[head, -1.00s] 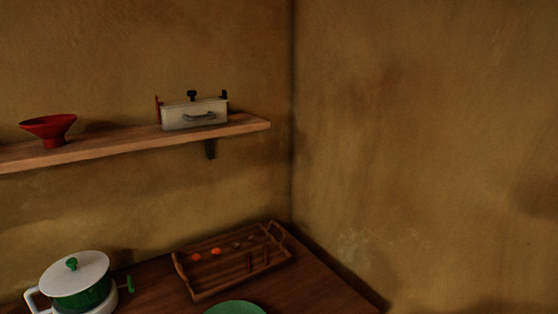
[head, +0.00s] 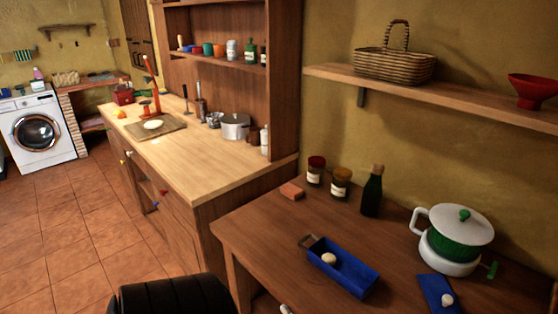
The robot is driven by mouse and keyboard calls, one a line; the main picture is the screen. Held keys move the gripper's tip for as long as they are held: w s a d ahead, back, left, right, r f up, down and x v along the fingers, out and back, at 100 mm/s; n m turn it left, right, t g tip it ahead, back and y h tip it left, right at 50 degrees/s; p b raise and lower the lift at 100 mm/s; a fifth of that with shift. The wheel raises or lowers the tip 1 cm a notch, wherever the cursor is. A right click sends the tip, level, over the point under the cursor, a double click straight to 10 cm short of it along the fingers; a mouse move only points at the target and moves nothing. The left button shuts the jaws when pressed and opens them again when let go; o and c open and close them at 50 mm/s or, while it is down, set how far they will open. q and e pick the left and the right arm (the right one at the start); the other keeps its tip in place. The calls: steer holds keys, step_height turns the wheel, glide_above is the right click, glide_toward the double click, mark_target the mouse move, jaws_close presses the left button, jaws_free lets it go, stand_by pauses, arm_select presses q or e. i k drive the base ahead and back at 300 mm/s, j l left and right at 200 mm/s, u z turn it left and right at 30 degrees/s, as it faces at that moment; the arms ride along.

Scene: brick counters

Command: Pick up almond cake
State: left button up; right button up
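I cannot tell for certain which item is the almond cake. A small pale round piece (head: 328,258) lies in a blue rectangular tray (head: 354,290) on the dark wooden table. Another small pale piece (head: 447,299) lies on a blue cloth or mat (head: 432,283) near the table's right front. A flat pale round item (head: 153,124) lies on a board (head: 172,131) on the lighter counter further back. Neither gripper shows in the head view.
The dark table (head: 270,222) also holds a green pot with a white lid (head: 454,225), two jars, a dark bottle (head: 372,192) and a reddish block (head: 291,191). A shelf with a basket (head: 395,66) hangs above. Tiled floor (head: 50,230) is open at left.

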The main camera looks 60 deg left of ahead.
mark_target(330, 259)
steer(key=u, duration=1.55)
steer(key=z, duration=0.4)
steer(key=l+z, duration=0.15)
steer(key=z, duration=0.25)
steer(key=k+l+z, duration=0.1)
steer(key=z, duration=0.25)
steer(key=l+z, duration=0.1)
steer(key=z, duration=0.3)
steer(key=u, duration=1.65)
